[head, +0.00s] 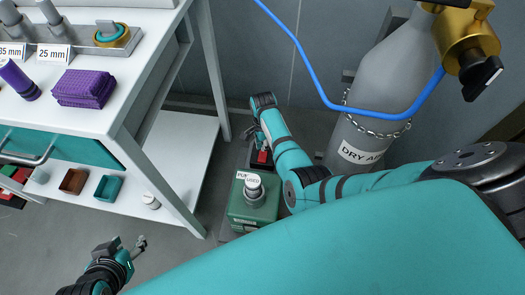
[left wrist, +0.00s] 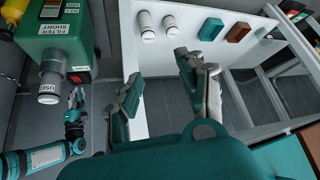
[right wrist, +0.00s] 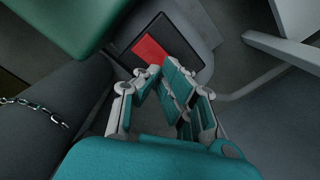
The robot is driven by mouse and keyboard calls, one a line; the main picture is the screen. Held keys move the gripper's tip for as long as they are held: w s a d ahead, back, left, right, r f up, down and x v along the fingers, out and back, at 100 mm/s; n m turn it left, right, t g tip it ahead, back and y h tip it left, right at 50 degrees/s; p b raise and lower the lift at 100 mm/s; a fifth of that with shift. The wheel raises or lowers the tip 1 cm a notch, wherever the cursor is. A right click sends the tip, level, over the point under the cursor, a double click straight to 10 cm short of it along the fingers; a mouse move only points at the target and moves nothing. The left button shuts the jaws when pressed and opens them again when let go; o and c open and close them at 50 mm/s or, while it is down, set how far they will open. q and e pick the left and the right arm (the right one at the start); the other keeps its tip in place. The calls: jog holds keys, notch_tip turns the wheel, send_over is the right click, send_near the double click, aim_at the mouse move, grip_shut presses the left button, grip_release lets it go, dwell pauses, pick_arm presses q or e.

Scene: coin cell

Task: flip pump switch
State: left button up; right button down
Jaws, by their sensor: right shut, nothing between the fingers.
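The red switch (right wrist: 150,50) lies on a dark plate on a grey housing in the right wrist view. It also shows in the head view (head: 263,157), just behind the green pump body (head: 253,212). My right gripper (right wrist: 152,73) is shut and empty, its fingertips over the near edge of the red switch. I cannot tell whether they touch it. In the head view my right gripper (head: 258,141) is small and partly hidden by its own arm. My left gripper (left wrist: 160,75) is open and empty. It hangs low at the bottom left of the head view (head: 136,247).
A grey gas cylinder (head: 385,90) with a chain (head: 375,120) stands close to the right of my right arm. A white bench (head: 125,95) with a lower shelf (head: 180,150) stands to the left. Bare floor lies between the bench and the pump.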

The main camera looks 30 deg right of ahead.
aim_at(263, 153)
jog(key=shift+r+p, duration=0.4)
jog(key=shift+r, duration=0.05)
jog(key=shift+r+p, duration=0.3)
jog(key=shift+p, duration=0.05)
jog(key=shift+r+p, duration=0.3)
jog(key=shift+r, duration=0.05)
jog(key=shift+r+p, duration=0.3)
jog(key=shift+p, duration=0.05)
jog(key=shift+r+p, duration=0.45)
jog(key=shift+p, duration=0.1)
pick_arm(q)
jog(key=s+a+f+g, duration=0.1)
jog(key=s+f+g, duration=0.2)
jog(key=s+f, duration=0.1)
jog(key=shift+s+a+g+y, duration=0.3)
jog(key=shift+s+a+y, duration=0.1)
jog(key=shift+s, duration=0.1)
